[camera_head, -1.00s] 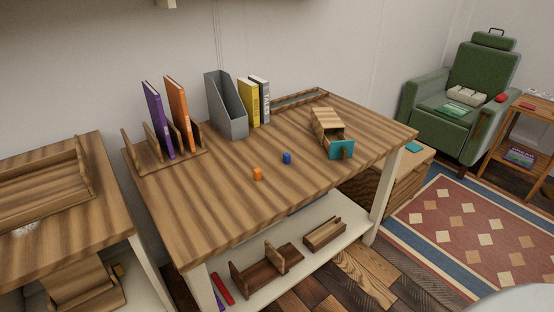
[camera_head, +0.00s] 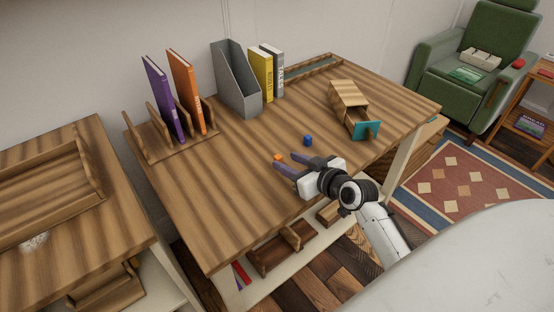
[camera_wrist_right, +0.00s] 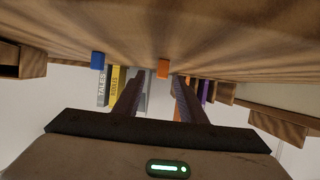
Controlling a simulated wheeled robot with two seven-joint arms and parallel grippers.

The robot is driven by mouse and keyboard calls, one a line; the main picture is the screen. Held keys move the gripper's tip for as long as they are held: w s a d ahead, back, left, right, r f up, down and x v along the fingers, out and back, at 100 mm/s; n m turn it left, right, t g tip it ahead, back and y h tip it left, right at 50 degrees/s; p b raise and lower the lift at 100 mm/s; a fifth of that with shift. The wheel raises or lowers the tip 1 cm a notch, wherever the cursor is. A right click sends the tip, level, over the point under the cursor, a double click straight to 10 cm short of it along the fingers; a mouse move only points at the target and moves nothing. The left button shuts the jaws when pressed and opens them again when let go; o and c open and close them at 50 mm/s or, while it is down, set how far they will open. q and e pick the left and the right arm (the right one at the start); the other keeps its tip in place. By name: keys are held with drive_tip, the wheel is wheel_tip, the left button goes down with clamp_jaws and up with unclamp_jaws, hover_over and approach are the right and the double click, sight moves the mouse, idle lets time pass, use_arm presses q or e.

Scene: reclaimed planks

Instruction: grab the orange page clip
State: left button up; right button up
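The orange page clip (camera_head: 278,157) is a small orange block on the wooden table top (camera_head: 215,190), near the front edge. My right gripper (camera_head: 286,163) comes in from the lower right, with its two fingers spread and empty. Its fingertips are close to the clip, and part of the clip seems hidden by a finger in the head view. In the right wrist view, the clip (camera_wrist_right: 163,69) shows beyond the fingertips, between the lines of the two fingers (camera_wrist_right: 159,80). Contact is not visible. My left gripper is not in view.
A blue clip-like block (camera_head: 308,140) stands to the right of the orange one. Behind are a grey file holder (camera_head: 236,80), yellow book (camera_head: 261,75), and a rack (camera_head: 137,145) with purple and orange books. A small box with a teal-fronted drawer (camera_head: 366,130) sits at right.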

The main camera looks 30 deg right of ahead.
sight(280, 160)
drive_tip(key=x, duration=0.5)
drive_tip(key=shift+w+a+f, duration=0.1)
drive_tip(key=shift+w+a, duration=0.05)
drive_tip(key=shift+a, duration=0.1)
clamp_jaws()
